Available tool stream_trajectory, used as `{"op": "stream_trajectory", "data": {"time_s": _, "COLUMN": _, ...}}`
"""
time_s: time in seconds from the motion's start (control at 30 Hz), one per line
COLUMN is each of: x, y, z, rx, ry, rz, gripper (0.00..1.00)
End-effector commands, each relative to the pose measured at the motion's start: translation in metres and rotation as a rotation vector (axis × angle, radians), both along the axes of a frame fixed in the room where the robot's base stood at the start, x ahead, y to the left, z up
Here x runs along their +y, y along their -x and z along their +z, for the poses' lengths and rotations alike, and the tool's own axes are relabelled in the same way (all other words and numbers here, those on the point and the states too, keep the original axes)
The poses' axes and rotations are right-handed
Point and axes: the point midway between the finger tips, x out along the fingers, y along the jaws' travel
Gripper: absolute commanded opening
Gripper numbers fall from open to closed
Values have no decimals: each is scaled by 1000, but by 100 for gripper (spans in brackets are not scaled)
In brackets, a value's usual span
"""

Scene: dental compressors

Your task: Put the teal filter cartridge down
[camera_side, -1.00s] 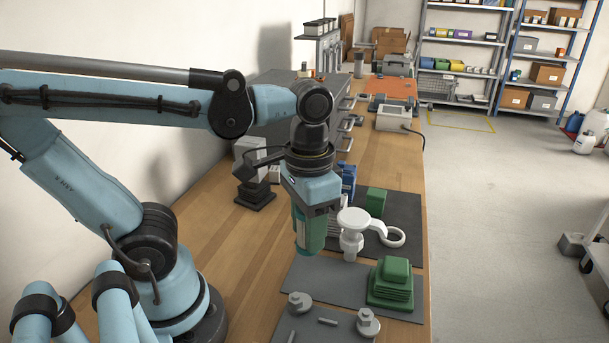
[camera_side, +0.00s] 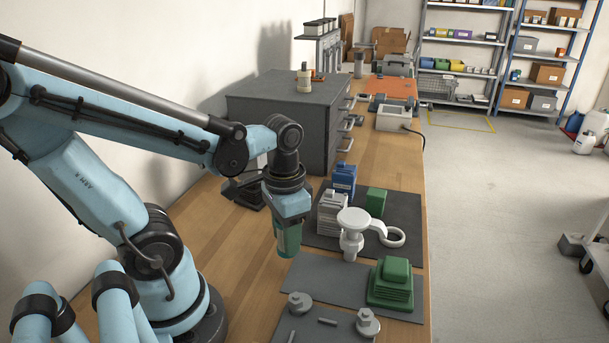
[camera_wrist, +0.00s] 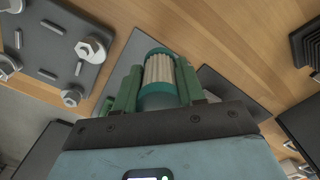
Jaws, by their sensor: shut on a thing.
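The teal filter cartridge (camera_wrist: 160,68) has teal end rims and a pale ribbed middle. In the wrist view it sits between the two green fingers of my gripper (camera_wrist: 158,85), which is shut on it. In the side view the cartridge (camera_side: 288,242) hangs roughly upright below my gripper (camera_side: 288,228), left of the white fixture with the ring. It is near the left end of the plain grey mat (camera_side: 325,281). The fingers hide part of it, and I cannot tell how far its lower end is from the surface.
A stepped green block (camera_side: 391,287) stands on the mat's right. A white ring fixture (camera_side: 354,222), a blue block (camera_side: 344,178) and another green block (camera_side: 376,201) stand behind. A bolted grey plate (camera_side: 315,330) lies in front. Bare wood (camera_side: 235,255) is clear to the left.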

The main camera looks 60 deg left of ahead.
Motion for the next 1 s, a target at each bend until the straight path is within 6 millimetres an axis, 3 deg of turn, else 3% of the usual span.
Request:
{"op": "stream_trajectory", "data": {"time_s": 0.27, "x": 19, "y": -7, "z": -12, "rx": 0, "ry": 0, "rz": 0, "gripper": 0}}
{"op": "stream_trajectory", "data": {"time_s": 0.73, "x": 20, "y": -7, "z": -47, "rx": 0, "ry": 0, "rz": -1, "gripper": 0}}
{"op": "stream_trajectory", "data": {"time_s": 1.0, "x": 20, "y": -6, "z": -53, "rx": 0, "ry": 1, "rz": -1, "gripper": 0}}
